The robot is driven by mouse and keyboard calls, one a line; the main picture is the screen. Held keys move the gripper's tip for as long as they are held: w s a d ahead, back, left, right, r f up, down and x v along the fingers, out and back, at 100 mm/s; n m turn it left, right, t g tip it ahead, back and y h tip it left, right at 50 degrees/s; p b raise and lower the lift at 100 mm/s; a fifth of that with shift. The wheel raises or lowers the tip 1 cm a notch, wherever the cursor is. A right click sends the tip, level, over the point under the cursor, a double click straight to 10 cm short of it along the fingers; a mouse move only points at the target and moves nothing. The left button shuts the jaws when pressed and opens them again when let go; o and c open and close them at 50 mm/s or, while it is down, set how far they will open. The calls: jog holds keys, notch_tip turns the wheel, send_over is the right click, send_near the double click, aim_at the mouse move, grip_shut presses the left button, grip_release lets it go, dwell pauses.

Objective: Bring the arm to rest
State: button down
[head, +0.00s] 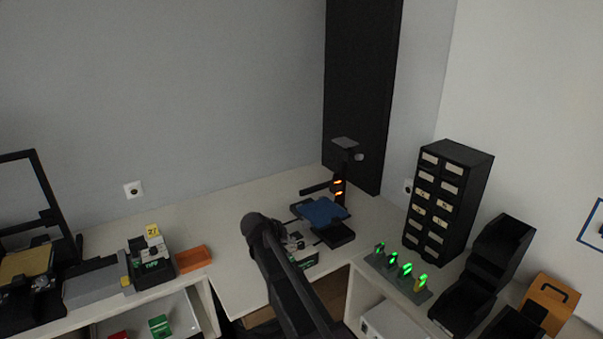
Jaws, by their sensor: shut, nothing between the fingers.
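My dark arm rises from the bottom middle of the head view and leans up and left over the corner of the white worktop (235,280). Its upper end is a rounded joint in front of the table. My gripper is not visible; it is hidden or out of frame.
A black stand with a blue pad (322,211) is close behind the arm. To the right are a rack with green lights (397,272), a drawer cabinet (448,200) and black bins (500,247). An orange tray (193,259) lies left; the worktop between is mostly clear.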

jog(key=s+d+f+g+y, duration=0.2)
jog(key=s+d+g+y, duration=0.1)
jog(key=s+d, duration=0.8)
jog(key=s+d+f+g+y, duration=0.3)
jog(key=s+d, duration=0.8)
jog(key=s, duration=0.3)
jog(key=shift+s+d+f+g+y, duration=0.2)
jog(key=shift+d+f+g+y, duration=0.1)
jog(key=shift+d, duration=0.05)
